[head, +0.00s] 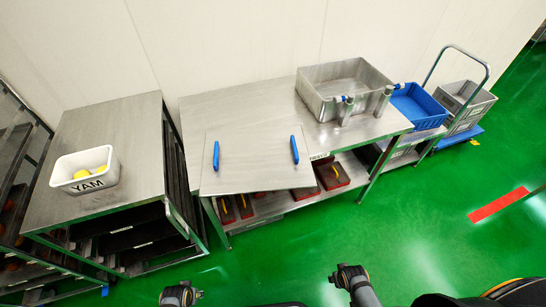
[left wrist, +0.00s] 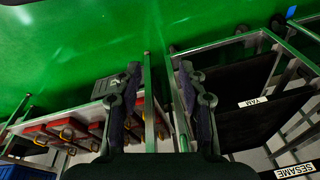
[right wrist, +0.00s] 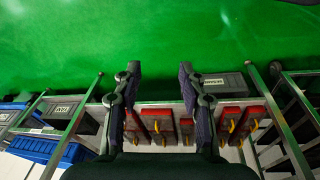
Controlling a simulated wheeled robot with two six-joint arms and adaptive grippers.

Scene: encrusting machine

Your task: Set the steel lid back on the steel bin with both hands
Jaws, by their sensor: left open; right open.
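The steel lid (head: 255,170) is a flat sheet lying on the left part of the steel table, with its front right corner seeming to reach past the table's front edge. It has a blue left handle (head: 216,155) and a blue right handle (head: 294,149). The steel bin (head: 323,99) stands open on the right part of the table. My left gripper (head: 181,293) and right gripper (head: 350,275) are low in the head view, in front of the table and apart from the lid. Both are open and empty; the left wrist view (left wrist: 160,75) and right wrist view (right wrist: 160,75) show spread fingers.
A steel rack (head: 95,125) at left carries a white YAM tub (head: 62,172) with yellow items. Red boxes (head: 332,178) sit on the table's lower shelf. A blue crate (head: 425,108) and a grey crate on a trolley (head: 470,100) stand at right. Green floor (head: 400,220) in front is clear.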

